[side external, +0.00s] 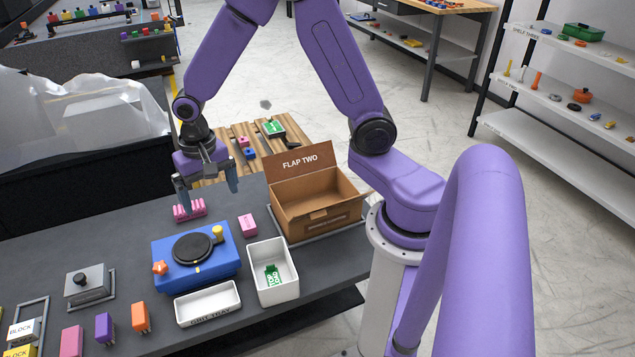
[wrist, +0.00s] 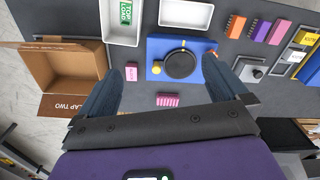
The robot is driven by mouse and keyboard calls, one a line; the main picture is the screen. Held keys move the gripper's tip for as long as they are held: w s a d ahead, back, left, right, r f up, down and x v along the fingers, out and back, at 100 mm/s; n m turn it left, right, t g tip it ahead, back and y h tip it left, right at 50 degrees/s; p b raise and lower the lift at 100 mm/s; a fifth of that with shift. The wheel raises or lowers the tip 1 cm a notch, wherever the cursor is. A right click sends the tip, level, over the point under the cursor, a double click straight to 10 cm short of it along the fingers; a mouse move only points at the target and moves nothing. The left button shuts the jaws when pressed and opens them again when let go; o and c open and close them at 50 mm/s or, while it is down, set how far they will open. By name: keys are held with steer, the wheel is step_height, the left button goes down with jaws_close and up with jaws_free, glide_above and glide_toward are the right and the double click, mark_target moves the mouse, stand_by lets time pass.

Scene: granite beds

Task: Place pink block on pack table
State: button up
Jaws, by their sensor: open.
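Several pink pieces lie on the dark grey table (side external: 120,245). A ridged pink piece (side external: 190,209) lies behind the blue machine; it also shows in the wrist view (wrist: 167,100). A plain pink block (side external: 248,224) with small markings lies between the machine and the cardboard box, also in the wrist view (wrist: 131,72). Another pink block (side external: 71,341) stands at the front left. My gripper (side external: 208,188) is open and empty above the ridged piece, apart from it. In the wrist view its fingers (wrist: 165,85) are wide apart. No table labelled as pack table is readable.
The blue machine (side external: 165,278) carries a black disc. An open cardboard box (side external: 318,212) marked FLAP TWO, a white bin (side external: 290,291) holding a green item, and a grit tray (side external: 208,304) stand nearby. A slatted wooden table (side external: 206,176) with small items is behind.

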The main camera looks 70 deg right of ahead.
steer(key=s+r+n, duration=0.4)
steer(key=s+n, duration=0.5)
steer(key=s, duration=0.3)
steer(key=s+r+n, duration=0.5)
steer(key=s+n, duration=0.4)
steer(key=s, duration=0.2)
steer(key=shift+s+d, duration=0.15)
steer(key=shift+s, duration=0.25)
